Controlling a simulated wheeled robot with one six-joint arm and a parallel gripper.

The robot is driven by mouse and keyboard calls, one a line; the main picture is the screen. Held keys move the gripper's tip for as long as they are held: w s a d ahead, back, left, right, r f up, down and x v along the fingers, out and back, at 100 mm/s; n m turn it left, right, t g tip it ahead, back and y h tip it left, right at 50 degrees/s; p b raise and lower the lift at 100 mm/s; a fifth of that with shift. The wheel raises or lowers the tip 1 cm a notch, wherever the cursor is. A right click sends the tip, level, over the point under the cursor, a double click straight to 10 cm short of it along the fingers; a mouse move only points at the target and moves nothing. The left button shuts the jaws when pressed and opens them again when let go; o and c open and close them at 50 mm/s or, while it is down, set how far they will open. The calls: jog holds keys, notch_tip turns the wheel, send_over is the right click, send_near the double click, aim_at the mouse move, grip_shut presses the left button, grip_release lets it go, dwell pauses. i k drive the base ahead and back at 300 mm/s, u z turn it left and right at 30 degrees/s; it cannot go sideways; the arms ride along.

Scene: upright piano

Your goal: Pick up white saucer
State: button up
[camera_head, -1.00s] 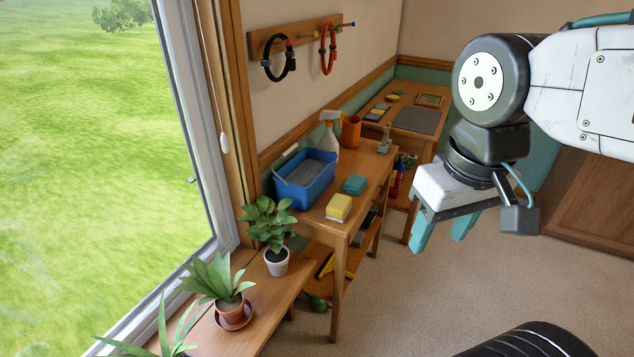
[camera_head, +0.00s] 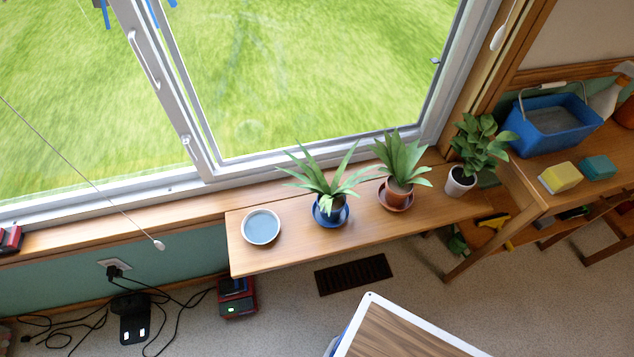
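A round dish with a white rim and a blue-grey inside (camera_head: 262,227) sits at the left end of the wooden bench below the window. It looks like the white saucer and nothing stands in it. A plant in a blue pot stands on a blue saucer (camera_head: 331,213) to its right. Another plant in a terracotta pot stands on a brown saucer (camera_head: 396,197) further right. My gripper is not in view now.
The bench (camera_head: 290,255) is bare around the dish. A plant in a white pot (camera_head: 461,181) stands at its right end. A wood-topped, white-edged surface (camera_head: 400,335) is in front. A blue bucket (camera_head: 551,125) and sponges stand on the right table. Cables and a red device (camera_head: 237,298) lie on the floor at left.

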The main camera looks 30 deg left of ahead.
aim_at(260, 227)
jog(key=u, duration=4.45)
jog(key=k, duration=1.3)
jog(key=z, duration=1.7)
jog(key=i, duration=0.5)
jog(key=z, duration=0.05)
